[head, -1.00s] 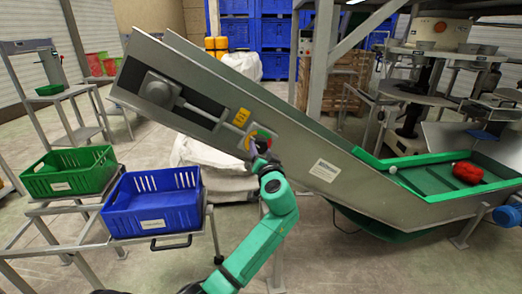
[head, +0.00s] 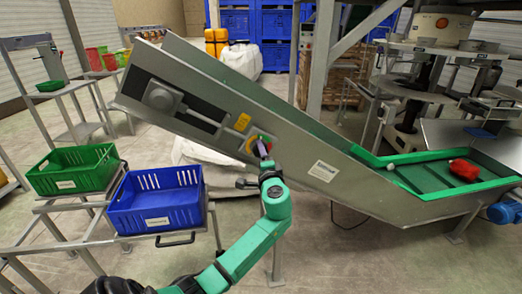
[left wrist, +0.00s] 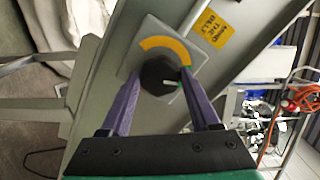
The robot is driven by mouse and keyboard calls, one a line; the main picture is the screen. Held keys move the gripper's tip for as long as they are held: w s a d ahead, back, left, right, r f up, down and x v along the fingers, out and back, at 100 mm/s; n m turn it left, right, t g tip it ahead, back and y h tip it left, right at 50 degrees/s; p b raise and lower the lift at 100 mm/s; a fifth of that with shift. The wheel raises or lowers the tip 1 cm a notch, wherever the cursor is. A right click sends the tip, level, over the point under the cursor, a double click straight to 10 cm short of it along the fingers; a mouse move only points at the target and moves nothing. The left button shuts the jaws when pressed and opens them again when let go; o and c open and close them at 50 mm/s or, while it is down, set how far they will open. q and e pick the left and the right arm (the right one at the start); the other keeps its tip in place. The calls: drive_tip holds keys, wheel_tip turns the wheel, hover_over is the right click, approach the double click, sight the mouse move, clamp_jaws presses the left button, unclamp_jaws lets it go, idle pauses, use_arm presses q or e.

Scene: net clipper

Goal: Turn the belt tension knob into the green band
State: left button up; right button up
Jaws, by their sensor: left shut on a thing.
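The belt tension knob (left wrist: 158,76) is dark, with a white pointer mark, and sits on a square grey plate (left wrist: 139,49) on the conveyor's side. An orange-yellow arc curves around the upper side of the knob in the left wrist view. A small green patch shows at the knob's lower right, mostly hidden. My left gripper (left wrist: 160,78) is shut on the knob, with one purple finger on each side. In the head view my left gripper (head: 262,149) covers much of the coloured dial (head: 251,146). My right gripper is not in view.
The inclined grey conveyor (head: 290,150) crosses the head view, with a yellow label (head: 242,122) above the dial. A blue crate (head: 157,222) and a green crate (head: 70,186) stand on a rack at left. A red item (head: 464,170) lies on the green lower belt.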

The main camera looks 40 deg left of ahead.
use_arm(q)
drive_tip(key=shift+m+p, duration=1.25)
drive_tip(key=shift+m, duration=0.85)
drive_tip(key=shift+f, duration=0.1)
drive_tip(key=o, duration=1.4)
drive_tip(key=shift+c, duration=0.2)
drive_tip(key=b+v, duration=0.2)
drive_tip(key=v, duration=1.2)
drive_tip(key=shift+d, duration=0.3)
drive_tip(key=shift+s, duration=0.15)
